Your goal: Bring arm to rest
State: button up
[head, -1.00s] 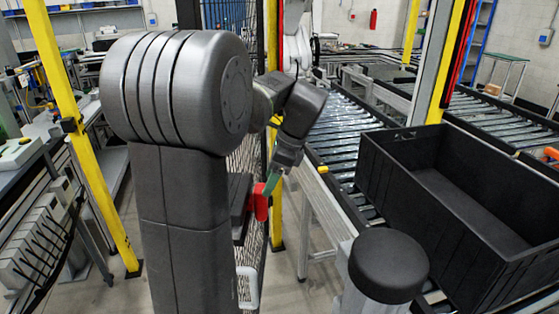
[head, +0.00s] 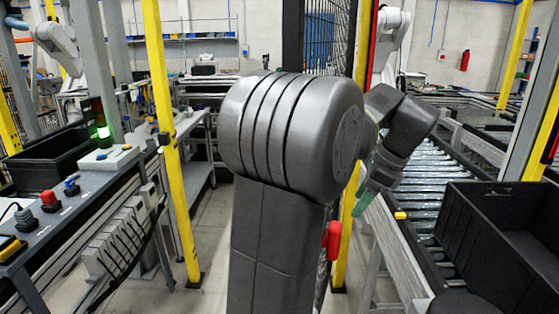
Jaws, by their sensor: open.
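My gripper (head: 364,196) hangs at the end of my dark grey arm, right of the picture's middle in the head view. It points down, is empty as far as I can see, and shows a green tip. It is small and partly hidden by my wrist, so the gap between its fingers is hard to see. My arm is bent, with its large rounded joint in the middle of the view. The gripper appears in front of a yellow post (head: 345,225), left of the roller conveyor.
A black crate (head: 462,235) sits on the roller conveyor (head: 415,185) at right. At left, a grey bench (head: 70,212) holds a black bin (head: 45,160) and several buttons. A red object (head: 333,240) shows behind my arm. Floor is clear left of my arm.

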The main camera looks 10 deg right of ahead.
aim_at(335, 239)
jog(key=x, duration=1.3)
jog(key=shift+s+a+f, duration=0.1)
jog(key=shift+f, duration=0.25)
jog(key=shift+a+f, duration=0.1)
jog(key=shift+f, duration=0.05)
jog(key=shift+s, duration=0.15)
